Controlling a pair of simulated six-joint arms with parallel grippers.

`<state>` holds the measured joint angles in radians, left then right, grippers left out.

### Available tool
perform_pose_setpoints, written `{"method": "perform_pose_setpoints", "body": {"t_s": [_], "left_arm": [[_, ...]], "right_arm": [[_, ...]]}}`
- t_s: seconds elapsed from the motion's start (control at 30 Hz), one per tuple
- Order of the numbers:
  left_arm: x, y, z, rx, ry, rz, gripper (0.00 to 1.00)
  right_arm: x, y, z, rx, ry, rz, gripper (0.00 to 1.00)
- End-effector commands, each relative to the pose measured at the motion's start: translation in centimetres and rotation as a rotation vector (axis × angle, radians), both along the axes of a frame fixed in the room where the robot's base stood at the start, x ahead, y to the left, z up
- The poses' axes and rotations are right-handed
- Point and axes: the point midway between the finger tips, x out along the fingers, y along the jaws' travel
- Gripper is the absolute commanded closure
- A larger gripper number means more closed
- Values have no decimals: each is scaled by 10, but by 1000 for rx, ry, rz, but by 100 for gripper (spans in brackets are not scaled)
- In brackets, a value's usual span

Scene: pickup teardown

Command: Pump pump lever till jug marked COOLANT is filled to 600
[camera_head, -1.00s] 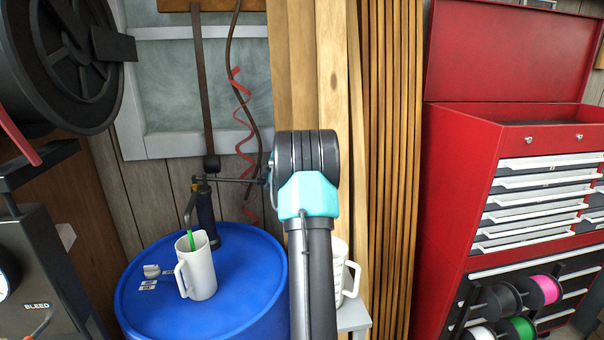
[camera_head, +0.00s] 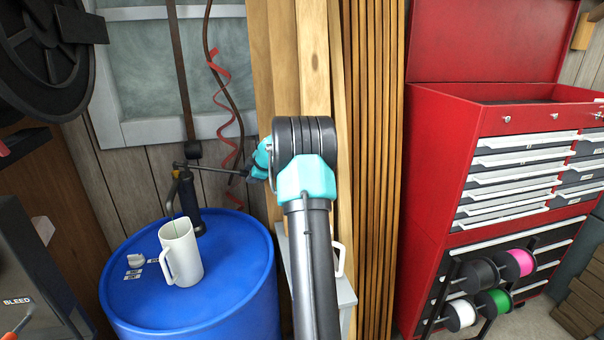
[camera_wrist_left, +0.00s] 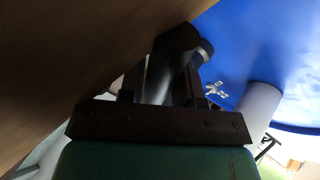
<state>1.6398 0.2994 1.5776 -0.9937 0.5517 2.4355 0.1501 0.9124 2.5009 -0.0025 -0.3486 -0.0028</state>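A white jug (camera_head: 182,255) stands upright on the blue drum (camera_head: 225,300), under the pump spout. A thin green line shows between spout and jug. The jug's marking and fill level cannot be read. The jug also shows in the wrist view (camera_wrist_left: 260,105). The pump (camera_head: 190,205) stands behind it. Its lever (camera_head: 218,171) runs right, sloping slightly down, to my left gripper (camera_head: 246,174), which appears shut on the lever's end. In the wrist view, a dark shiny rod lies between the fingers. My right gripper is not in view.
A second white vessel (camera_head: 338,259) stands on a grey stand (camera_head: 347,295), partly behind my arm. Small labels (camera_head: 134,272) lie on the drum left of the jug. A dark box marked BLEED (camera_head: 25,275) is at left. A red tool chest (camera_head: 435,170) is at right.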

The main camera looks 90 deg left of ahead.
Motion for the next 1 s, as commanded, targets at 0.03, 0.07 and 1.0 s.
{"method": "perform_pose_setpoints", "body": {"t_s": [0.03,0.07,1.0], "left_arm": [[0,0,0,0,0,0,64],[0,0,0,0,0,0,61],[34,-32,52,2,0,-3,47]], "right_arm": [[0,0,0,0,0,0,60],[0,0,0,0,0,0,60],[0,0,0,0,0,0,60]]}}
